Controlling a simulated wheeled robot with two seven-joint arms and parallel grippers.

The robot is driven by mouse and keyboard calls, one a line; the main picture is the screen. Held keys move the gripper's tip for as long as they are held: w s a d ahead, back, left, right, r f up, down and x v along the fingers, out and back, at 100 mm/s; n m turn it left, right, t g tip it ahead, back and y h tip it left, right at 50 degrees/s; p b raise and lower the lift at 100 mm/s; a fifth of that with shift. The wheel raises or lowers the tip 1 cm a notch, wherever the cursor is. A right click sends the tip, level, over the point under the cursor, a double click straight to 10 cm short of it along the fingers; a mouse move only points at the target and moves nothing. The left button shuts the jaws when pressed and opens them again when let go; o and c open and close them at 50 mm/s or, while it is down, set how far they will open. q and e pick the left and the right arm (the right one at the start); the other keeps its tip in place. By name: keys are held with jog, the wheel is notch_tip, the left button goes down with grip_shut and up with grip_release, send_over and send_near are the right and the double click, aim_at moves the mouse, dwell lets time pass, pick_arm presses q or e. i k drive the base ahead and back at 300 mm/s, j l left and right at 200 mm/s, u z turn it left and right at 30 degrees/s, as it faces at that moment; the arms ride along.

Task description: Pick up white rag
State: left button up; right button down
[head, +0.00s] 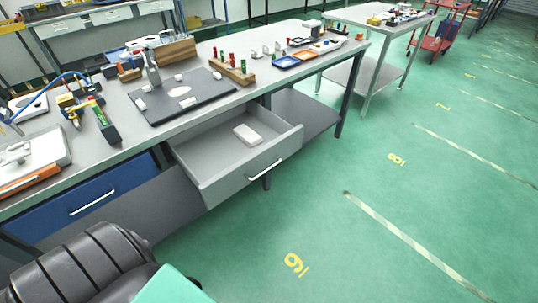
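A small white block-shaped thing, which looks like a folded white rag (247,134), lies flat in the open grey drawer (222,190) under the workbench. It is near the drawer's right side, with bare drawer floor around it. The drawer is pulled out, with its handle (264,170) on the front. On the bench above, a dark mat (213,92) carries a small flat white oval piece (180,91) and several small pale parts. I cannot tell what these are made of. Neither of my grippers shows in this view.
The workbench (130,134) also holds a wooden block with tools (233,74) and blue and orange trays (286,62). A closed blue drawer (85,196) is to the left. Green floor (330,240) is clear to the right.

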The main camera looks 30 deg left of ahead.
aim_at(248, 136)
jog(key=u, duration=1.25)
